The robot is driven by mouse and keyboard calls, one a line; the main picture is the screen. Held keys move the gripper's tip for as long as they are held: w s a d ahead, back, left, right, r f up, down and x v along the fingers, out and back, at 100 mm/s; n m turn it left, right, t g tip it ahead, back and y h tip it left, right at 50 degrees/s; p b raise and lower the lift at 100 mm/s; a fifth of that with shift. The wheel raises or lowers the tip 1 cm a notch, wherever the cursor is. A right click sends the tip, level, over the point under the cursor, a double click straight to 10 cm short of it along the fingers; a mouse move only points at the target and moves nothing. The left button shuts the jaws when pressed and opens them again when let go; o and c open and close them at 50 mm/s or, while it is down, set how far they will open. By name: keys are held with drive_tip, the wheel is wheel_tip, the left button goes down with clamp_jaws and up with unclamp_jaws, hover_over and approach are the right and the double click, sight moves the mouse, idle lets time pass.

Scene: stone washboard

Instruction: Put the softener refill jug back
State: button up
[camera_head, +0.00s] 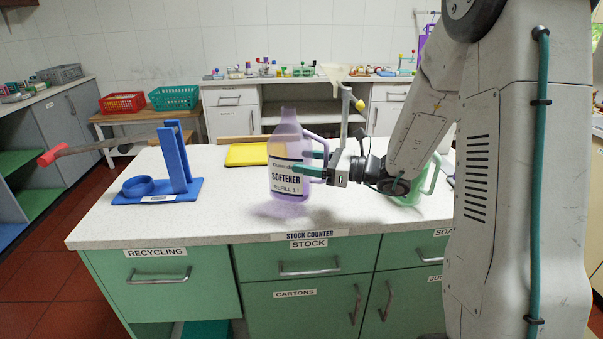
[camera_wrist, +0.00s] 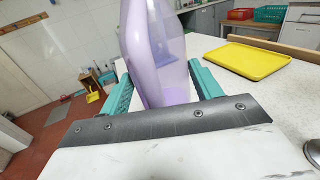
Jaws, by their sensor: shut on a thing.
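The softener refill jug (camera_head: 287,150) is translucent purple with a white label reading "SOFTENER REFILL 1 l". It is upright at the middle of the stock counter, near the front edge. My gripper (camera_head: 312,162) comes from the right and is shut on the jug's handle side. In the wrist view the purple jug (camera_wrist: 155,45) shows between the teal fingers of my gripper (camera_wrist: 160,88). A purple tint lies on the counter under the jug. I cannot tell whether its base touches the counter. The stock counter (camera_head: 225,222) has a front label reading "STOCK COUNTER".
A blue stand (camera_head: 178,162) with a ring is on the left. A yellow tray (camera_head: 247,155) lies behind the jug; it also shows in the wrist view (camera_wrist: 245,60). A green jug (camera_head: 412,192) stands right, partly behind my arm. The counter between stand and jug is clear.

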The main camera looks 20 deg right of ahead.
drive_tip(key=shift+w+a, duration=0.25)
drive_tip(key=shift+w, duration=0.3)
drive_tip(key=shift+w+a+f, duration=0.15)
drive_tip(key=shift+w+f, duration=0.1)
drive_tip(key=shift+f, duration=0.65)
drive_tip(key=shift+w+a+f, duration=0.1)
drive_tip(key=shift+w+f, duration=0.1)
drive_tip(key=shift+f, duration=0.8)
drive_tip(key=o, duration=1.7)
